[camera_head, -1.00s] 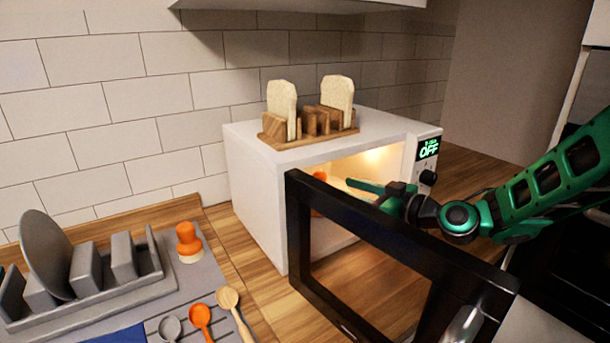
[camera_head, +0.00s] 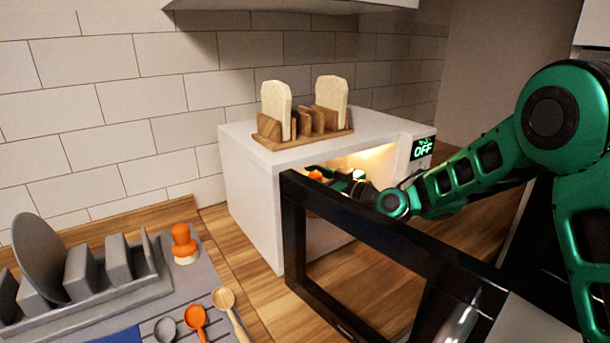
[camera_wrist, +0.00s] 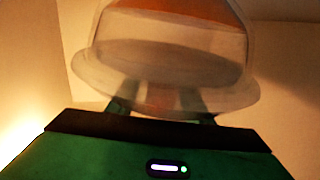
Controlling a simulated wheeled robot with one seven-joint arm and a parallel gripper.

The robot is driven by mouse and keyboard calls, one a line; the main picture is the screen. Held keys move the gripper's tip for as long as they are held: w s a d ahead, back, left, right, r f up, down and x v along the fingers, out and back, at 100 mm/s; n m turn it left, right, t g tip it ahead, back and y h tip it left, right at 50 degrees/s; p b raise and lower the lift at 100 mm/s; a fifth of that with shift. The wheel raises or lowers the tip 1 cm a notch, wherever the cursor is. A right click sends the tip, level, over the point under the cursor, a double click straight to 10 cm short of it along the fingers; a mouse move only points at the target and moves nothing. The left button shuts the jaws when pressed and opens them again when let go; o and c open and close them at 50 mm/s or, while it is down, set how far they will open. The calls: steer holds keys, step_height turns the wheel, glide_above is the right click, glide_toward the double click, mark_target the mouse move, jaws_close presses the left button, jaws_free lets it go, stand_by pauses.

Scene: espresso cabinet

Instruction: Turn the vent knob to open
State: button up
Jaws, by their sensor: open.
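The white cabinet (camera_head: 250,185) has its black-framed door (camera_head: 360,220) swung open, and its inside is lit. My gripper (camera_head: 338,174) reaches in through the opening over the door. In the wrist view my gripper (camera_wrist: 158,102) has its two fingers apart, partly behind a clear cover (camera_wrist: 165,75). The cover has a round rim and is close in front of the fingers; I cannot tell if they touch it. An orange part (camera_wrist: 185,14) shows at the cover's top, and orange (camera_head: 313,180) shows inside the cabinet. I cannot tell which part is the vent knob.
A green display (camera_head: 422,148) reads OFF on the cabinet front. A wooden rack (camera_head: 305,132) with two bread slices stands on top. A grey dish rack (camera_head: 85,285), an orange-topped item (camera_head: 183,240) and several spoons lie at the left. The open door frame crosses below my arm.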

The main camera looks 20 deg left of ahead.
steer(key=shift+w+a, duration=0.1)
steer(key=shift+a, duration=0.15)
steer(key=c, duration=1.1)
steer(key=shift+o, duration=0.2)
steer(key=shift+w+m+t+h, duration=0.1)
steer(key=shift+m+t+h, duration=0.2)
steer(key=shift+m+t, duration=0.3)
steer(key=shift+w+d+m+t+h, duration=0.15)
steer(key=shift+m+t+h, duration=0.4)
steer(key=shift+t, duration=0.25)
steer(key=shift+w+d+m+t+h, duration=0.1)
steer(key=shift+w+m+t+h, duration=0.05)
steer(key=shift+m+t+h, duration=0.55)
steer(key=shift+w+d+m+t+h, duration=0.2)
steer(key=shift+m+t+h, duration=0.4)
steer(key=shift+t, duration=0.3)
steer(key=shift+w+d+m+t+h, duration=0.2)
steer(key=shift+m+t+h, duration=0.3)
steer(key=shift+h, duration=0.15)
